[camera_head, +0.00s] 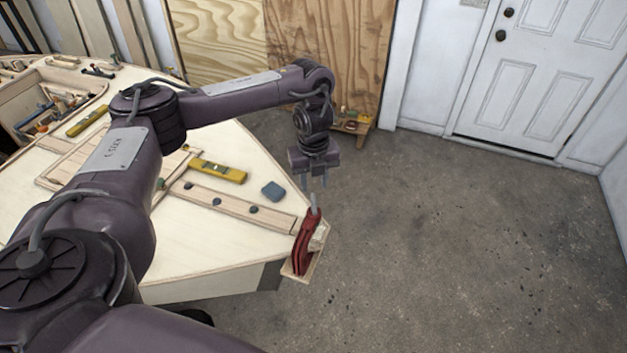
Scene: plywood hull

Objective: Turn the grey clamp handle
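A red clamp (303,243) stands at the pointed near-right corner of the plywood hull (205,262). Its short grey handle (313,201) sticks up from the top. My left arm reaches over the hull from the left, and its gripper (315,186) points down just above the clamp. The two thin fingers look apart, with the tips close to the top of the grey handle. I cannot tell whether they touch it. My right gripper is not in view.
Open concrete floor (460,240) lies to the right, before a white door (545,75).

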